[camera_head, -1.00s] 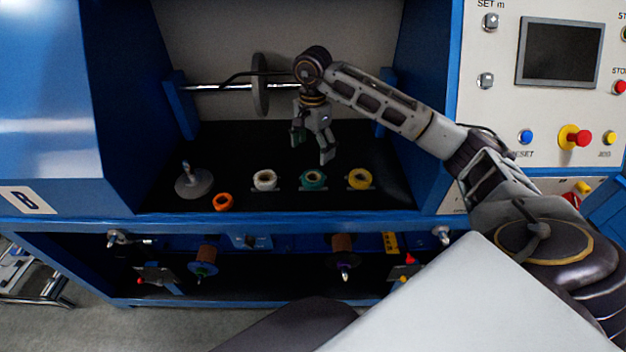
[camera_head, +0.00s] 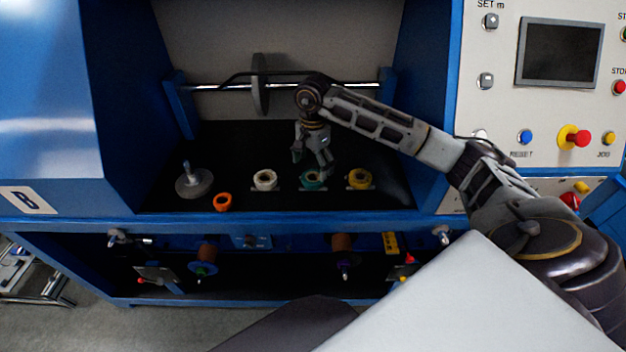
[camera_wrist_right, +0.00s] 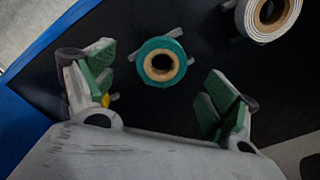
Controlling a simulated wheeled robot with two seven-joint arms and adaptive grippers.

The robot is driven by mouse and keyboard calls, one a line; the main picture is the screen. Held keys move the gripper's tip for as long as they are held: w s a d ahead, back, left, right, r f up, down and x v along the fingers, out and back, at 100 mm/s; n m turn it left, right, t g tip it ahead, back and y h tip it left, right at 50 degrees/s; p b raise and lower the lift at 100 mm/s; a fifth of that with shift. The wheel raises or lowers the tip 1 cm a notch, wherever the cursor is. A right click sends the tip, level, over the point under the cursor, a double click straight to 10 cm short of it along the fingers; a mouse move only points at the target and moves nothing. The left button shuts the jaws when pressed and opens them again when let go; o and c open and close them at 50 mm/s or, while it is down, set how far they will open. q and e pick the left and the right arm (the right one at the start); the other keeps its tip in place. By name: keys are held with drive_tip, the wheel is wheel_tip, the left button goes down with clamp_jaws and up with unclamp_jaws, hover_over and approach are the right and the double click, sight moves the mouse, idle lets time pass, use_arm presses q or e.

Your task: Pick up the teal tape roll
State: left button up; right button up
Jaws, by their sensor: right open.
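The teal tape roll (camera_head: 313,179) lies on the black work surface, between a white roll and a yellow roll. My right gripper (camera_head: 312,163) is open and points down just above and behind it, with one fingertip overlapping the roll in the head view. In the right wrist view the teal roll (camera_wrist_right: 161,62) shows its brown core, ahead of and between the open green-padded fingers (camera_wrist_right: 160,95). The fingers appear apart from it. My left gripper is not in view.
A white roll (camera_head: 265,180), a yellow roll (camera_head: 360,179), an orange ring (camera_head: 223,202) and a grey spindle base (camera_head: 194,184) share the black surface. A horizontal bar with a disc (camera_head: 260,84) runs behind. Blue walls (camera_head: 420,100) flank the bay.

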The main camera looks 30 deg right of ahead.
sight(313, 174)
drive_tip(key=shift+w+d+f+p, duration=0.1)
drive_tip(key=shift+f+p, duration=0.1)
drive_tip(key=shift+f, duration=0.9)
drive_tip(key=shift+w+d+f+p, duration=0.1)
drive_tip(key=shift+f+p, duration=0.05)
drive_tip(key=shift+f, duration=1.35)
drive_tip(key=c, duration=0.8)
drive_tip(key=shift+c, duration=1.6)
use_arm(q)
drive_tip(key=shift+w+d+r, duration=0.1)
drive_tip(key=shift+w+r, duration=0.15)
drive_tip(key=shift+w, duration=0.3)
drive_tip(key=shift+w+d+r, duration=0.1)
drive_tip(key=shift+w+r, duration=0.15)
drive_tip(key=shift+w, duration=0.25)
